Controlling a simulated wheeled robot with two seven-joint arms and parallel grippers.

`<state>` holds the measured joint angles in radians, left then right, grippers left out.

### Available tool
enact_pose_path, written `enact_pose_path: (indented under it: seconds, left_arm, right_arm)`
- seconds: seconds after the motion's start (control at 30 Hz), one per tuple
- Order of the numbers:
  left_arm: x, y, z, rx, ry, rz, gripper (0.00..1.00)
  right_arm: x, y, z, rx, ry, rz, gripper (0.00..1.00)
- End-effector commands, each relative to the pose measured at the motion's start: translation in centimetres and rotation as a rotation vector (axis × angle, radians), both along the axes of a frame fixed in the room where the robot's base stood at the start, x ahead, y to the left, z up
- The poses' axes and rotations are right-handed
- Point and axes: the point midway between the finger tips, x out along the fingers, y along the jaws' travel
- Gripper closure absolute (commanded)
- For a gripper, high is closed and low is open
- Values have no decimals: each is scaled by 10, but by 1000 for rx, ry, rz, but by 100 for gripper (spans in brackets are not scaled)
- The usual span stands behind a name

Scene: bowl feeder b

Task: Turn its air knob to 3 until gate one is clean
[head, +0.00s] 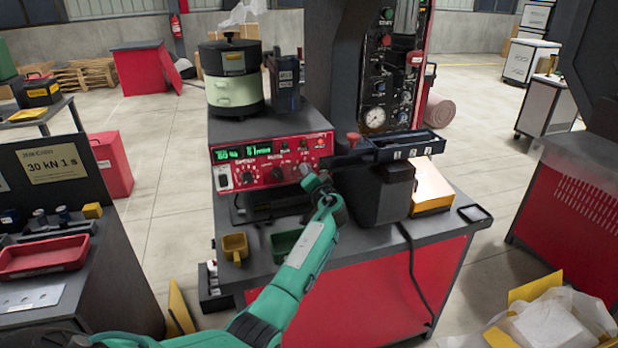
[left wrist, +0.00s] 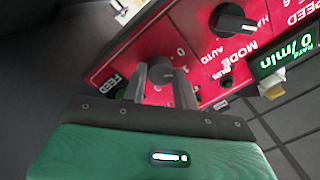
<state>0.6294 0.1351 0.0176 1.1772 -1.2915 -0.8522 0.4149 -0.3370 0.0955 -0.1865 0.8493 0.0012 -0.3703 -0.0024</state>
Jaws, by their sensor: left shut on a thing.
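The red control panel (head: 272,160) has lit green displays and several dark knobs on its front. My left gripper (head: 312,186) is at the panel's lower right, and the arm hides part of the panel. In the left wrist view, my left gripper (left wrist: 161,82) has its fingers either side of a grey knob (left wrist: 160,70), shut on it. A "0" shows by this knob; the rest of its scale is hidden, and I cannot read its name or setting. A dark rail (head: 405,148) with small numbered labels stands right of the panel; gate one's state is too small to tell.
The MODE knob (left wrist: 234,20) and a green FEED button (left wrist: 115,82) flank the held knob. The bowl feeder (head: 234,85) stands above the panel. A yellow bin (head: 235,247) and a green bin (head: 284,240) sit on the bench below.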

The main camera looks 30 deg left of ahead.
Motion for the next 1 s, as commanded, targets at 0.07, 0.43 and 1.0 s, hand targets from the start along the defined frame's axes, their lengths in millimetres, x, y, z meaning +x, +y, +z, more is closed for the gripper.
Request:
enact_pose_path:
  seconds: [0.07, 0.43, 1.0]
  left_arm:
    - [0, 0, -1, 47, 55, 0, 94]
    - [0, 0, 0, 276, 323, -1, 94]
    - [-1, 0, 2, 628, 736, -2, 94]
  right_arm:
    - [3, -3, 0, -3, -2, 1, 64]
    - [3, 5, 4, 6, -8, -2, 64]
    - [-32, 7, 13, 11, 19, -2, 64]
